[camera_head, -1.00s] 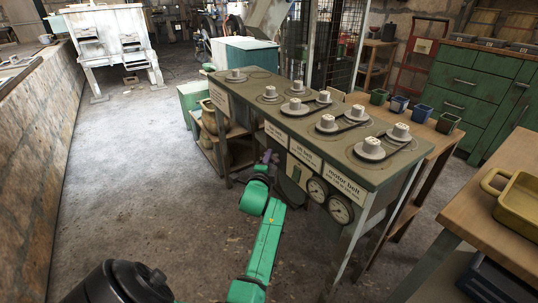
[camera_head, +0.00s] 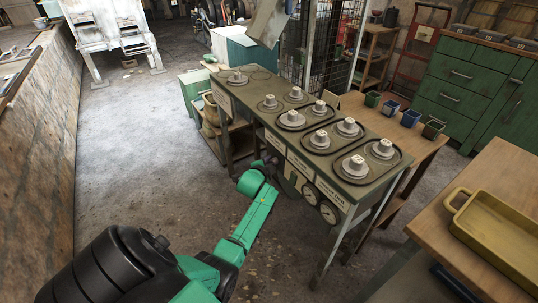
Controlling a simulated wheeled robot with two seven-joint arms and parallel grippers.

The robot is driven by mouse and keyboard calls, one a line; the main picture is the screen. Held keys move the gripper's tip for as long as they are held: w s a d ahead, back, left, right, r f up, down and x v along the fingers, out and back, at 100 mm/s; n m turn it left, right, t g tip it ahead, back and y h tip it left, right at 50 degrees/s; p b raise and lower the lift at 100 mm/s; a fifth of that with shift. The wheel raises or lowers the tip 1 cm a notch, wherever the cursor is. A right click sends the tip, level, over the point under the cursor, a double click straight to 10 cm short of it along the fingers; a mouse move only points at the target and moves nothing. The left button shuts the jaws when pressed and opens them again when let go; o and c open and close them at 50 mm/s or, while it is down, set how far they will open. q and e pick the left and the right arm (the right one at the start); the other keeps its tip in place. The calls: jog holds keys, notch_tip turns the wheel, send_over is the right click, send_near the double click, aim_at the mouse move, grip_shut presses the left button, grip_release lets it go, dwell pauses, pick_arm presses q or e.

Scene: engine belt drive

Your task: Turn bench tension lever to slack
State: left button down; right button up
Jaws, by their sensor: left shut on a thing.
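The green-topped bench (camera_head: 250,92) stands at the centre with several pale pulleys (camera_head: 356,166) on it. Dark belt loops (camera_head: 401,160) lie wide around pairs of pulleys at the near end. My left arm reaches from the lower left to the bench's front side. My left gripper (camera_head: 272,165) is there, low against the front panel, shut on what I take to be the tension lever. The lever itself is mostly hidden by the gripper and wrist, so its angle cannot be read. My right gripper is not in view.
Two round gauges (camera_head: 328,212) and label plates sit on the bench front near my forearm. Small coloured bins (camera_head: 391,107) stand on a wooden table behind. A yellow tray (camera_head: 500,232) is on the right table. The floor at left is open.

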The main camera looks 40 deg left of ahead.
pick_arm(q)
jog(key=p, duration=0.2)
jog(key=n+g+h+p, duration=0.1)
jog(key=p, duration=0.1)
jog(key=shift+a+r+h, duration=0.15)
jog(key=shift+r+h, duration=0.15)
jog(key=shift+r, duration=0.1)
jog(key=shift+f+n+g+h+p, duration=0.3)
jog(key=shift+n+g+h, duration=0.1)
jog(key=shift+n+h, duration=0.15)
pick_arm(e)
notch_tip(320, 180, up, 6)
pick_arm(q)
jog(key=shift+f+n+g+h+b, duration=0.2)
jog(key=shift+n+g+h+b, duration=0.25)
jog(key=shift+h, duration=0.3)
jog(key=b, duration=0.1)
jog(key=h+b, duration=0.1)
jog(key=b, duration=0.1)
jog(key=shift+f+n+h, duration=0.2)
jog(key=shift+n+h, duration=0.1)
jog(key=shift+n, duration=0.1)
jog(key=shift+d+r+n+g+h+b, duration=0.2)
jog(key=shift+n+g+h+b, duration=0.3)
jog(key=shift+h+b, duration=0.5)
jog(key=shift+b, duration=0.35)
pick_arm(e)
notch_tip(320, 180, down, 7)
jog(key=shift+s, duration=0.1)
